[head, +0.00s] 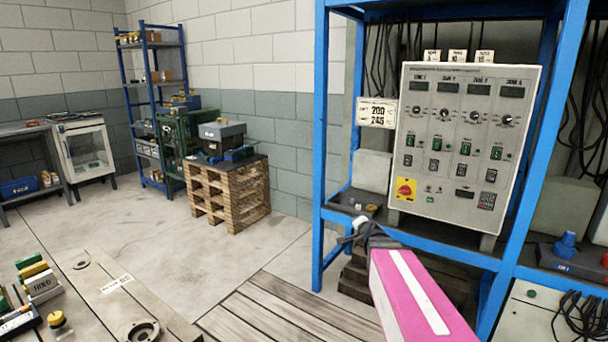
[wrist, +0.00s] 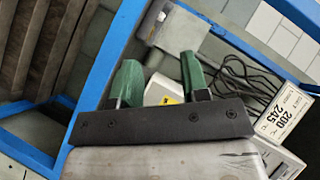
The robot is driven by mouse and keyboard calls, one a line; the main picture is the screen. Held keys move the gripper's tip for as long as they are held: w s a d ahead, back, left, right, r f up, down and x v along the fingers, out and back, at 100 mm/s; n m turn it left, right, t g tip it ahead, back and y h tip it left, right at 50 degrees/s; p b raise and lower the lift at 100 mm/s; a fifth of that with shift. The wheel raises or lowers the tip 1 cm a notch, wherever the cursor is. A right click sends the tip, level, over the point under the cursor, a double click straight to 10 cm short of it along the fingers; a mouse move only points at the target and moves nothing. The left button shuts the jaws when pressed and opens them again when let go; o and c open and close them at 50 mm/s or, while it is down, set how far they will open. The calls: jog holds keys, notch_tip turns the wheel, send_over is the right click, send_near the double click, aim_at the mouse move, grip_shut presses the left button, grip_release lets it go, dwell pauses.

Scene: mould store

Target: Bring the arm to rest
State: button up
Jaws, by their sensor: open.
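My arm, pink with a white stripe, reaches up from the bottom right of the head view. At its end my gripper (head: 362,230) is small and dark, in front of the blue frame's lower shelf and just left of the control cabinet's foot. In the wrist view my gripper (wrist: 160,77) shows two green fingers standing apart on a dark bar. No object is held between them. Behind the fingers are a pale block, dark cables and the blue frame. The head view is too coarse to tell whether the gripper touches the shelf.
A grey control cabinet (head: 462,140) stands on the blue frame (head: 322,130), with a number card (head: 376,112) beside it. The card also shows in the wrist view (wrist: 285,112). A bench (head: 95,300) is at lower left, a pallet (head: 228,195) behind.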

jog(key=s+a+f+n+g+y, duration=0.2)
jog(key=s+a+f+n+g, duration=0.4)
jog(key=s+f, duration=0.3)
jog(key=s+d+f+n+g+h, duration=0.1)
jog(key=s+f+n+g, duration=0.1)
jog(key=s+g, duration=0.2)
jog(key=s+d+f+n+g+h, duration=0.1)
jog(key=s+f+n+g, duration=0.2)
jog(key=s, duration=0.6)
jog(key=shift+s+d+f+g+h, duration=0.3)
jog(key=shift+g+h, duration=0.1)
jog(key=shift+g, duration=0.1)
